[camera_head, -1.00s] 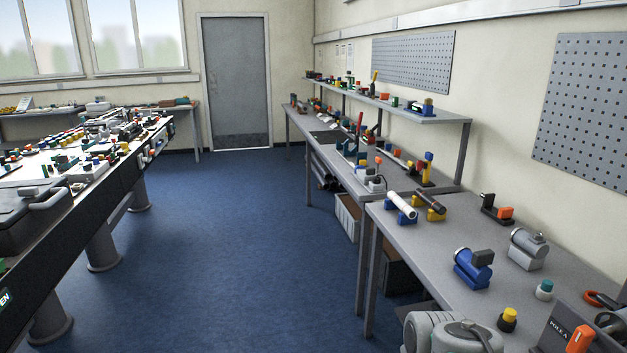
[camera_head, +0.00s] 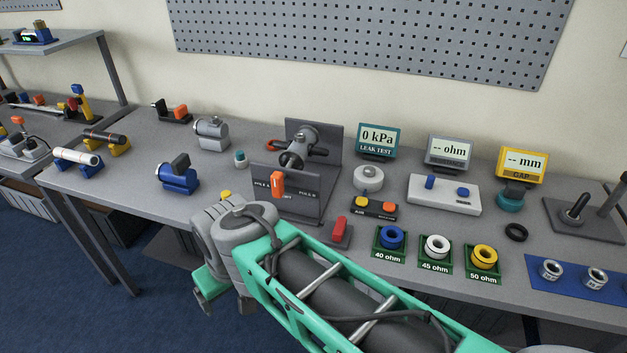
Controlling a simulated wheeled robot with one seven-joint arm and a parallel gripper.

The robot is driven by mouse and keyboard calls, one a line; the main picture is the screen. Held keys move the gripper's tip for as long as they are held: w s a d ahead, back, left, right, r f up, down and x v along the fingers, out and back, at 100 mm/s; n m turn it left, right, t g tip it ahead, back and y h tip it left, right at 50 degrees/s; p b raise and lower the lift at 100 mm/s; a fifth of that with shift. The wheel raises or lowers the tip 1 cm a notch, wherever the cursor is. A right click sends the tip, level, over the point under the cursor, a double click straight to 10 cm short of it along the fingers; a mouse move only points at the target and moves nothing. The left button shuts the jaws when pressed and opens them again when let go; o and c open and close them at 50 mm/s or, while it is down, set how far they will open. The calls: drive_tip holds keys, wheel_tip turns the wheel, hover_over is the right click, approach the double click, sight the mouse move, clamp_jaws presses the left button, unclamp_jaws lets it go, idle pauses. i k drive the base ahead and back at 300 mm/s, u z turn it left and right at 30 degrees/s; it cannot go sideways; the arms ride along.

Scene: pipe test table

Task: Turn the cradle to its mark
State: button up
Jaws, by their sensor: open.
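A grey pipe-like fixture (camera_head: 296,152) sits tilted in an upright grey stand at the middle of the bench. An orange handle (camera_head: 277,184) is at its front, over a plate (camera_head: 300,208) with small lettering that includes "POLE". I cannot tell for sure that this is the cradle, and I cannot make out its mark. Other cradle-like holders stand to the left: a blue one (camera_head: 177,180), and a yellow one (camera_head: 120,147) with a dark pipe. My gripper (camera_head: 220,303) is open at lower left, before the bench's front edge, apart from all of these and partly hidden by my wrist.
A red-handled switch (camera_head: 338,230), an AIR panel (camera_head: 374,207) and green trays with blue, white and yellow rings (camera_head: 437,247) line the front. Three displays stand behind, including the leak-test display (camera_head: 376,138). My arm covers part of the front edge.

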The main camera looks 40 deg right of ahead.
sight(296, 152)
drive_tip(key=z, duration=0.75)
drive_tip(key=k, duration=1.15)
drive_tip(key=u, duration=1.05)
drive_tip(key=i, duration=1.15)
drive_tip(key=z, duration=0.05)
